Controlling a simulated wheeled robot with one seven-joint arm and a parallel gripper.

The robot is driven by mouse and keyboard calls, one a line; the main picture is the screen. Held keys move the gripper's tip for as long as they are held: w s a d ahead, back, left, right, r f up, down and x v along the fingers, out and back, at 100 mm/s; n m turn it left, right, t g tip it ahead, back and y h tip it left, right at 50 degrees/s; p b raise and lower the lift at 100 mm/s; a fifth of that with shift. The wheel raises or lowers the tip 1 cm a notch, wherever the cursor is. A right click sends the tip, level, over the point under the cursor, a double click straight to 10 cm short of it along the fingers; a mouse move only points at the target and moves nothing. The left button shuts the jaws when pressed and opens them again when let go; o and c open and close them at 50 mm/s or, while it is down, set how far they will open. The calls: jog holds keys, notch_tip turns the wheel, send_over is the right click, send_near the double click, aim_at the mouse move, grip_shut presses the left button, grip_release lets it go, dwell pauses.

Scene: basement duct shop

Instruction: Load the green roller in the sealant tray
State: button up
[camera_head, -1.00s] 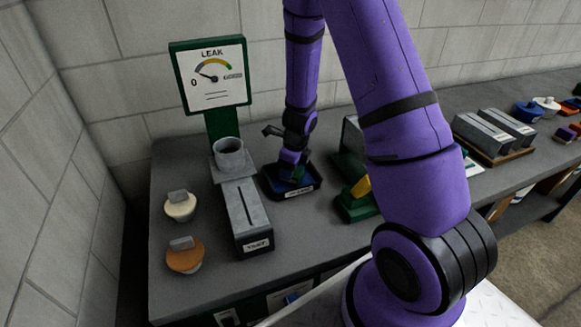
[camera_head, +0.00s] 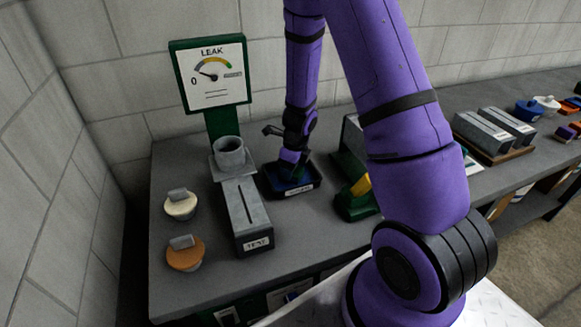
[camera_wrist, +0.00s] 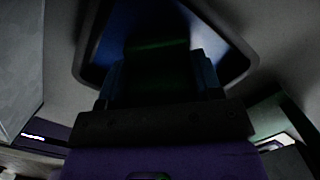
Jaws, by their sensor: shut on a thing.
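The sealant tray (camera_head: 309,187) is a dark, shallow tray with a blue inside and a small label on its front, on the bench under my arm. In the wrist view the tray (camera_wrist: 235,68) fills the upper middle, its blue floor dark. My gripper (camera_wrist: 160,78) is shut on the green roller (camera_wrist: 155,55), which shows as a dim green shape between the fingers, over the tray floor. In the head view my gripper (camera_head: 292,172) is down inside the tray's outline and mostly hides the roller. Whether the roller touches the floor is too dark to tell.
Left of the tray stand a grey test duct (camera_head: 248,220), a round collar (camera_head: 230,154) and a leak gauge (camera_head: 211,78). A cream plug (camera_head: 180,208) and an orange plug (camera_head: 185,258) sit further left. A green stand with a yellow part (camera_head: 355,200) is close on the right.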

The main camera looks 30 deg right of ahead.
dwell(0.3)
jog(key=shift+r, duration=3.4)
jog(key=shift+r, duration=0.15)
